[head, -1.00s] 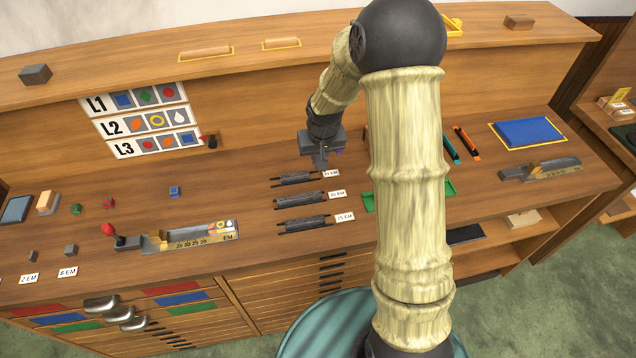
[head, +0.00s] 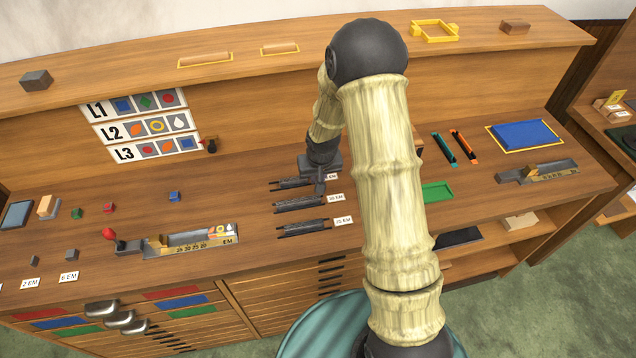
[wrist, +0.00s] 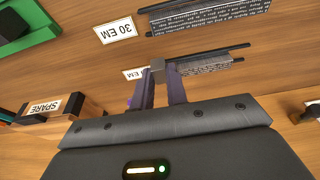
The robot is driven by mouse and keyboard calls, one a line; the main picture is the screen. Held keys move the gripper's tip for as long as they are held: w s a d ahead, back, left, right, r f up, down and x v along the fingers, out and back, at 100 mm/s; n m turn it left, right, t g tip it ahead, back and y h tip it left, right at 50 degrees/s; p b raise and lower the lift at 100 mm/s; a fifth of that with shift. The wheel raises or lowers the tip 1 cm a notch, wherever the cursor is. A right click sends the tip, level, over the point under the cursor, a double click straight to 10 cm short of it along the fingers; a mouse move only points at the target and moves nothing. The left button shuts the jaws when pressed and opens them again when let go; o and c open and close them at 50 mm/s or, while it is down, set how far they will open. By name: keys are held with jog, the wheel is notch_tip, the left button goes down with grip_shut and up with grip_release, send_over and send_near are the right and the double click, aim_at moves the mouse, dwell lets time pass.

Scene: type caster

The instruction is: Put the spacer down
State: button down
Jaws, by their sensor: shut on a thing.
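My gripper (head: 320,187) is over the bench at the right end of the rearmost slotted rack (head: 290,184), near its label. In the wrist view its two fingers (wrist: 158,72) are shut on a small grey spacer (wrist: 158,63) at their tips. The spacer shows close to the left end of that rack (wrist: 208,64) and its partly covered label (wrist: 135,73). I cannot tell whether it touches the rack or bench. In the head view the gripper hides the spacer.
The 30 EM rack (head: 300,203) and 25 EM rack (head: 303,228) lie in front, each with type lines. A composing stick (head: 190,241) lies left, and a green tray (head: 437,191) right. In the wrist view a SPARE block (wrist: 42,108) stands left of the fingers. Bare bench lies left of the racks.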

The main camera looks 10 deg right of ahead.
jog(key=shift+d+f, duration=0.1)
jog(key=shift+f, duration=1.65)
jog(key=shift+f, duration=0.2)
jog(key=c, duration=1.4)
grip_release()
jog(key=shift+r, duration=0.1)
jog(key=b+v, duration=0.1)
jog(key=v, duration=1.1)
jog(key=shift+r, duration=0.2)
